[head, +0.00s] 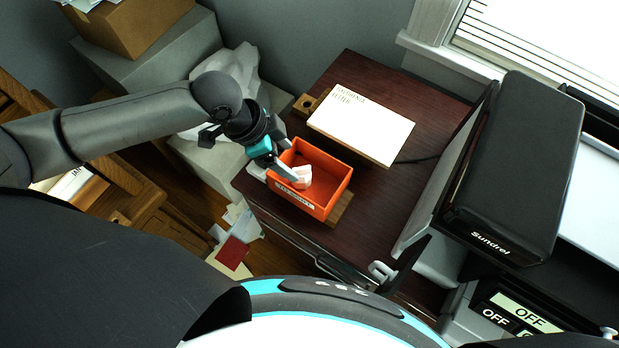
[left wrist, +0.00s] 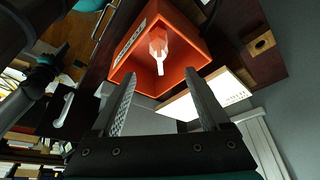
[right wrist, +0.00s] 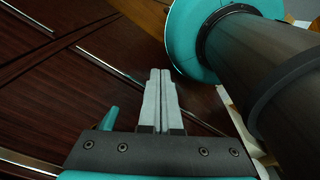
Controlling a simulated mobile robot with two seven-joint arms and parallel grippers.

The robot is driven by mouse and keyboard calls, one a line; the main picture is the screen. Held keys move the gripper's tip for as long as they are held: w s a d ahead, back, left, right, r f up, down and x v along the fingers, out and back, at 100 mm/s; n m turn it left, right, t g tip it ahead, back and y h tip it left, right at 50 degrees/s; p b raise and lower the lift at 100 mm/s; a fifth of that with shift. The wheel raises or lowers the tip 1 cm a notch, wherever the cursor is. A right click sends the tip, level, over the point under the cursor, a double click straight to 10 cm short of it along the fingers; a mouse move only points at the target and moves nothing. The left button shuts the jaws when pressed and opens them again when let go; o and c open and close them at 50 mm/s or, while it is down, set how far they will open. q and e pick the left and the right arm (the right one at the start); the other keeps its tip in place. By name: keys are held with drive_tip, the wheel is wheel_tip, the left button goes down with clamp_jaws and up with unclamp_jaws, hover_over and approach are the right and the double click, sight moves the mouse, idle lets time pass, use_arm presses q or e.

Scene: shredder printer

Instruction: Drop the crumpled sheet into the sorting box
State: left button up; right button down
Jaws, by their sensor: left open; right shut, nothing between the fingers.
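The sorting box is an orange open-topped box (head: 337,193) with a white label on its front, standing on a dark wooden cabinet. The crumpled sheet (head: 301,175) is small and white and lies inside the box near its left side. In the left wrist view the box (left wrist: 195,45) and the sheet (left wrist: 159,46) show ahead of the fingers. My left gripper (head: 285,163) is open at the left part of the box; in the left wrist view its fingers (left wrist: 165,95) are spread with nothing between them. My right gripper (right wrist: 160,78) is shut and empty in the right wrist view, apart from the box.
A white board or lid with print (head: 362,122) lies behind the box on the cabinet top (head: 360,72). A black machine marked Sundrel (head: 520,165) stands at the right. Papers (head: 236,232) lie on the floor left of the cabinet. A cardboard box (head: 135,25) is at the back left.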

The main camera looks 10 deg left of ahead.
use_arm(q)
drive_tip(key=p+v, duration=0.1)
drive_tip(key=v, duration=1.4)
drive_tip(key=shift+p, duration=0.3)
drive_tip(key=shift+s+a+r, duration=0.1)
